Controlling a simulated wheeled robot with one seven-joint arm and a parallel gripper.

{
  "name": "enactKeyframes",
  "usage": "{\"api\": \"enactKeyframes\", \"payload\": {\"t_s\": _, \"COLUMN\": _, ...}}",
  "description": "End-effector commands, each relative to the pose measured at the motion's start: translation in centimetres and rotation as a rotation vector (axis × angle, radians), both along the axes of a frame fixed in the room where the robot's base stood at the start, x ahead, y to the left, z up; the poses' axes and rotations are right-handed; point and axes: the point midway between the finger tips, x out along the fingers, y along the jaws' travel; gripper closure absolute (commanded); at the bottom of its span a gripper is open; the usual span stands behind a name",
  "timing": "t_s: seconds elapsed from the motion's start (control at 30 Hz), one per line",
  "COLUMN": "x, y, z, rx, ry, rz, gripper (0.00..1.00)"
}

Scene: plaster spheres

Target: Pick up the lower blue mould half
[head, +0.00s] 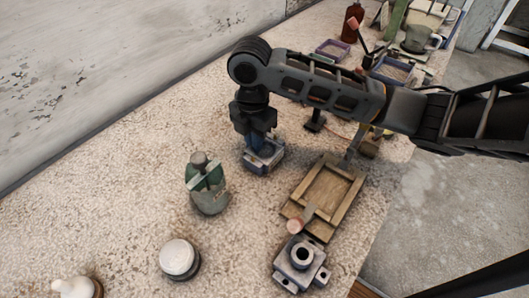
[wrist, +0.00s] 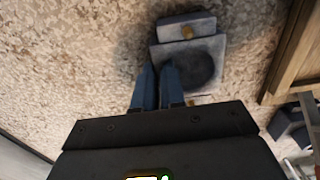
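The blue-grey mould half (head: 264,157) stands on the speckled bench beneath my gripper (head: 260,144) in the head view. In the wrist view the mould half (wrist: 205,50) is a stepped block with a round dark hollow and small brass pins. My two blue fingers (wrist: 159,70) reach its left edge there, with a narrow gap between them. The right finger overlaps the block and the left one lies at or just outside its edge. The fingertips are partly hidden, so I cannot tell whether they grip it.
A wooden frame (head: 290,209) lies to the right, with a grey mould block (head: 300,262) in front. A green-banded grey vessel (head: 207,190) and a white-domed piece (head: 178,259) stand left and front.

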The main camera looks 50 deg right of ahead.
Motion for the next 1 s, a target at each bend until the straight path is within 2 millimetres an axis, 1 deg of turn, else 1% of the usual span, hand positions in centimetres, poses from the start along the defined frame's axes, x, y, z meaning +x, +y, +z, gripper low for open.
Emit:
{"api": "enactKeyframes", "payload": {"t_s": 0.03, "x": 0.0, "y": 0.0, "z": 0.0, "rx": 0.0, "ry": 0.0, "rz": 0.0, "gripper": 0.96}}
{"api": "enactKeyframes", "payload": {"t_s": 0.1, "x": 0.0, "y": 0.0, "z": 0.0, "rx": 0.0, "ry": 0.0, "rz": 0.0, "gripper": 1.0}}
{"api": "enactKeyframes", "payload": {"t_s": 0.57, "x": 0.0, "y": 0.0, "z": 0.1, "rx": 0.0, "ry": 0.0, "rz": 0.0, "gripper": 1.0}}
{"api": "enactKeyframes", "payload": {"t_s": 0.67, "x": 0.0, "y": 0.0, "z": 0.4, "rx": 0.0, "ry": -0.001, "rz": 0.0, "gripper": 1.0}}
{"api": "enactKeyframes", "payload": {"t_s": 0.77, "x": 0.1, "y": 0.0, "z": 1.5, "rx": 0.001, "ry": -0.003, "rz": 0.001, "gripper": 1.0}}
{"api": "enactKeyframes", "payload": {"t_s": 1.0, "x": 0.1, "y": 0.0, "z": 6.1, "rx": -0.001, "ry": -0.004, "rz": 0.003, "gripper": 1.0}}
